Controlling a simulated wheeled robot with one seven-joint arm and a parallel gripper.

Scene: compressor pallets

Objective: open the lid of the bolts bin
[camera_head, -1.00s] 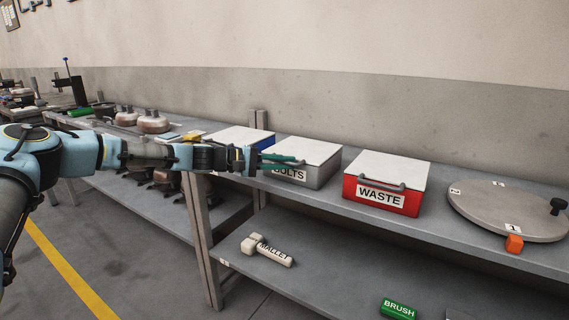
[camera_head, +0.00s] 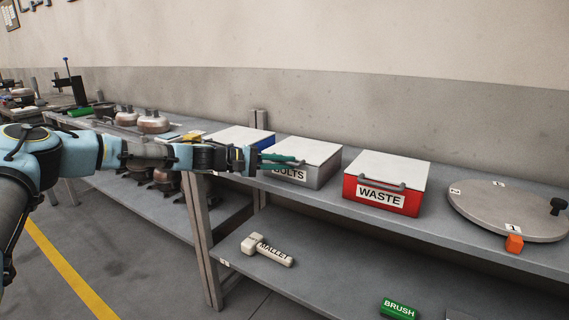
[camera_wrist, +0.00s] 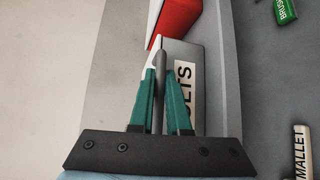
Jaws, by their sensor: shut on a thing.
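The bolts bin (camera_head: 325,174) is a grey box with a white lid (camera_head: 306,151) lying flat and closed on the shelf top. Its label is partly hidden by my gripper in the head view and reads in part in the wrist view (camera_wrist: 184,92). My gripper (camera_head: 299,161) reaches in from the left at the bin's front. Its green fingers are shut on the lid's grey bar handle (camera_wrist: 160,77), one finger on each side in the wrist view (camera_wrist: 160,85).
A red waste bin (camera_head: 401,203) with a white lid stands right of the bolts bin, and a blue bin (camera_head: 262,141) stands to its left. A round turntable (camera_head: 500,210) is farther right. A mallet (camera_head: 268,250) and a green brush (camera_head: 398,308) lie on the lower shelf.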

